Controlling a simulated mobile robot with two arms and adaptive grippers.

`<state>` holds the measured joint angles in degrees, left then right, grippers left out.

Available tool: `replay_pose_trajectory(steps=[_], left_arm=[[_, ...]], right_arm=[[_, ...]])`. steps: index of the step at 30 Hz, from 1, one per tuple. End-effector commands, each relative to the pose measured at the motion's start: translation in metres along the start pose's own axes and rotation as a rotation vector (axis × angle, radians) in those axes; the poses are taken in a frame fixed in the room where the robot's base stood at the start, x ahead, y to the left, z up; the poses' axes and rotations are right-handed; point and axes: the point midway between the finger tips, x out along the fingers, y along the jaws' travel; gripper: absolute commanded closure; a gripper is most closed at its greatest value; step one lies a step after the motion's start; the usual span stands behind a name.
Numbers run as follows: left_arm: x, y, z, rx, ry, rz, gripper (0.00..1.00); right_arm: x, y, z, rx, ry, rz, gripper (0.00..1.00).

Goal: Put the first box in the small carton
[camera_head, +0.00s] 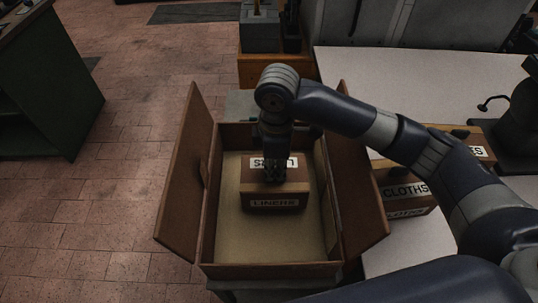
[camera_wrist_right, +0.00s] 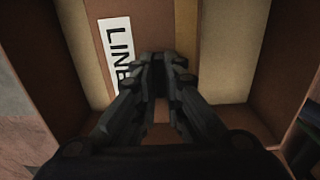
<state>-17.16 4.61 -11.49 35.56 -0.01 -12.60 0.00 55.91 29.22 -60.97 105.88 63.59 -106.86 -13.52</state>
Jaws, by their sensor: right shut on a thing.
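A brown box labelled LINERS (camera_head: 275,202) is inside the open small carton (camera_head: 270,271), in its middle to back part. My right gripper (camera_head: 275,178) reaches down into the carton from above and is shut on the box's top. The right wrist view shows the fingers (camera_wrist_right: 165,62) against the box (camera_wrist_right: 155,28), with its white label beside them. The carton's side flaps stand open to left and right. Whether the box rests on the carton floor is hard to tell. My left gripper is not in view.
Boxes marked CLOTHS (camera_head: 405,192) sit on the white table (camera_head: 410,90) right of the carton, partly behind my right arm. Bare carton floor (camera_head: 265,238) shows in front of the LINERS box. A green bench (camera_head: 40,90) stands at the left; the tiled floor between is clear.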

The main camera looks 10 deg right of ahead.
Motion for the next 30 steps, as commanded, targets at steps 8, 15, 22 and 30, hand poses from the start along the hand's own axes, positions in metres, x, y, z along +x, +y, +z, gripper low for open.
replay_pose_trajectory(steps=[8,15,22,30], left_arm=[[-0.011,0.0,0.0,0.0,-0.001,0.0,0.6],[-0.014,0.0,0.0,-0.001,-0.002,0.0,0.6],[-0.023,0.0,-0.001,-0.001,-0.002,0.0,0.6],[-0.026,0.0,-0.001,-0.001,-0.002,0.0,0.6]], right_arm=[[0.002,0.051,-0.009,0.003,0.0,0.001,1.0],[0.005,0.073,-0.013,0.0,0.001,0.002,1.0],[0.025,0.074,-0.012,0.0,-0.002,-0.001,1.0],[0.041,0.075,-0.013,0.0,0.001,0.003,1.0]])
